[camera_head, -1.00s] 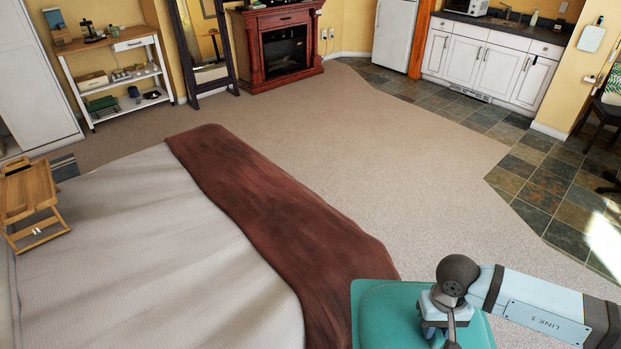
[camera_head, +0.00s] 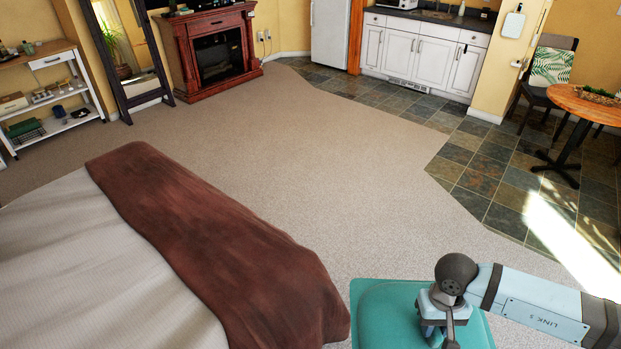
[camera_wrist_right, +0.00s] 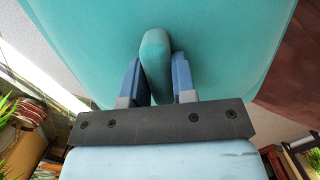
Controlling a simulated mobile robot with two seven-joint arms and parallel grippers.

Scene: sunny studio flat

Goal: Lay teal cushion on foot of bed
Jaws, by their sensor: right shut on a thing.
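The teal cushion (camera_head: 385,310) is at the bottom of the head view, just right of the bed's foot corner and in front of the carpet. My right gripper (camera_wrist_right: 156,80) is shut on a ridge of the teal cushion (camera_wrist_right: 225,45), one finger on each side, in the right wrist view. In the head view the wrist of my right arm covers part of the cushion. The bed (camera_head: 95,285) lies at the lower left with a grey-white cover. A reddish-brown throw (camera_head: 215,245) lies across its foot. My left gripper is not in view.
Open carpet (camera_head: 270,150) spreads beyond the bed. A fireplace (camera_head: 212,52), a leaning mirror (camera_head: 128,60) and a white shelf cart (camera_head: 50,95) stand along the far wall. A round table (camera_head: 590,105) and a chair (camera_head: 550,75) stand at the right.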

